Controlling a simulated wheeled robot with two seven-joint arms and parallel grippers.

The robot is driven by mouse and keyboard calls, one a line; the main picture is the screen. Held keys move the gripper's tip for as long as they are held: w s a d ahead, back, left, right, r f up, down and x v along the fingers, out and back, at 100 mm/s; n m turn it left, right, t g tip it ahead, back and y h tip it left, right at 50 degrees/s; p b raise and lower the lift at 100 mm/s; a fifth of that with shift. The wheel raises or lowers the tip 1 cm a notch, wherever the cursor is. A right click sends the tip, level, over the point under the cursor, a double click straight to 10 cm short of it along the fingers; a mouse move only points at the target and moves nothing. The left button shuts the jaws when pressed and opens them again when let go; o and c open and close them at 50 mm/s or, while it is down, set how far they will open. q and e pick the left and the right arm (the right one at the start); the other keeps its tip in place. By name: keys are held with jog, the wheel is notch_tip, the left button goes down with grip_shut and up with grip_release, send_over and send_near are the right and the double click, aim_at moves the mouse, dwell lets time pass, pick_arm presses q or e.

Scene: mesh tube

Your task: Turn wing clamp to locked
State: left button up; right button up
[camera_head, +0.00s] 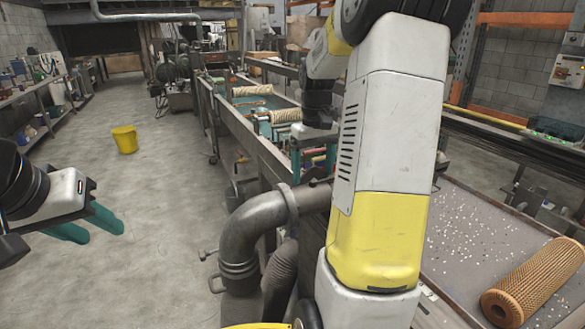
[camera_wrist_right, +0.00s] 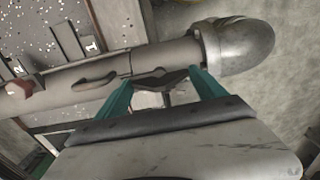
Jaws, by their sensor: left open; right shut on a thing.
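The wing clamp (camera_wrist_right: 162,77) is a dark, wing-shaped piece on the grey pipe (camera_wrist_right: 155,60) in the right wrist view. My right gripper (camera_wrist_right: 165,78) has its teal fingers on either side of the wing clamp, shut on it. In the head view the dark wrist of my right arm (camera_head: 318,100) hangs over the pipe (camera_head: 312,197), and the wing clamp cannot be made out there. My left gripper (camera_head: 95,227) is open and empty over the floor at the left, away from the pipe.
A metal pipe elbow (camera_head: 245,225) curves down at the pipe's near end. A brown mesh tube (camera_head: 535,285) lies on a speckled grey surface (camera_head: 470,235) at the right. Plates marked 1 (camera_wrist_right: 90,42) and 2 stand beside the pipe. The floor by a yellow bucket (camera_head: 124,140) is clear.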

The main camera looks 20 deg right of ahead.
aim_at(313, 169)
jog(key=shift+r, duration=0.1)
jog(key=o, duration=1.3)
notch_tip(313, 169, up, 8)
jog(key=shift+f, duration=0.15)
jog(key=shift+a, duration=0.1)
jog(key=s+a+t, duration=0.2)
jog(key=s+a, duration=0.3)
jog(key=s, duration=0.1)
jog(key=s+a+t+y, duration=0.1)
jog(key=s+a+t, duration=0.1)
jog(key=s+a, duration=0.4)
jog(key=s+a+t+y, duration=0.1)
jog(key=s+a+t, duration=0.1)
jog(key=s+a, duration=0.3)
jog(key=shift+s+a+f, duration=0.2)
jog(key=shift+s+a, duration=0.1)
jog(key=shift+s, duration=0.15)
